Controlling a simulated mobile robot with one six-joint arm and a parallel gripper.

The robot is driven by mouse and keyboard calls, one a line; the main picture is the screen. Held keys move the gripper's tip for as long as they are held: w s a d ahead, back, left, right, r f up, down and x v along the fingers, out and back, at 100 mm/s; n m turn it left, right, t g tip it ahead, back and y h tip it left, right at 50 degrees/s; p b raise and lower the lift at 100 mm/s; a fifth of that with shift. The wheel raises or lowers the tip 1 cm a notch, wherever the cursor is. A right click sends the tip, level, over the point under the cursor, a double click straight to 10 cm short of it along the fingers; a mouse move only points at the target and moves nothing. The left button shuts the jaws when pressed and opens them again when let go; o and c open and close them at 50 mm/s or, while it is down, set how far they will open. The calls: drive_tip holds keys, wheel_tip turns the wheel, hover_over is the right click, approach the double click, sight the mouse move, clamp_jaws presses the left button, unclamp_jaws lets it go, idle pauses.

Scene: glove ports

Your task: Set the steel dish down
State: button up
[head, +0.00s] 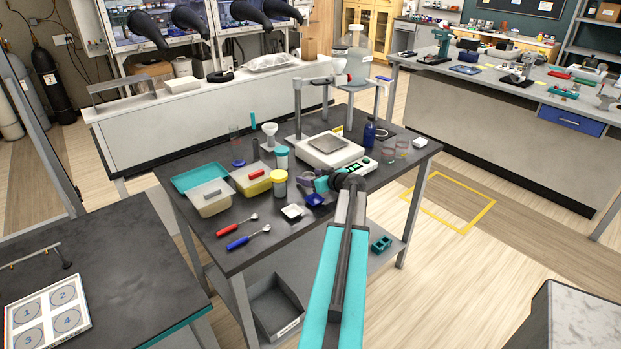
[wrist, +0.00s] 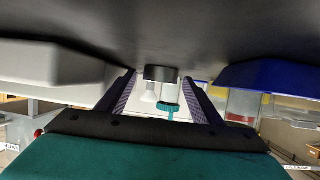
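A small, short, dark grey cylinder, which looks like the steel dish (wrist: 161,73), shows between my fingertips in the wrist view. That view is upside down, with the dark tabletop above. The dish appears to rest upright on the tabletop, with a narrow gap to each finger. My gripper (wrist: 160,80) is open, its two ridged fingers apart. In the head view my gripper (head: 308,181) is low over the table, in front of the balance (head: 331,150); the dish cannot be made out there.
A white square dish (head: 292,211) and a blue square dish (head: 315,200) stand close by, on either side of my fingers in the wrist view. A blue bottle (head: 370,132) stands behind right.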

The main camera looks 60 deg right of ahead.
drive_tip(key=shift+r, duration=0.2)
drive_tip(key=shift+s+a, duration=0.15)
drive_tip(key=shift+s, duration=0.15)
drive_tip(key=b+v, duration=0.3)
drive_tip(key=v, duration=0.8)
drive_tip(key=shift+s, duration=0.15)
drive_tip(key=shift+s, duration=0.15)
idle(0.5)
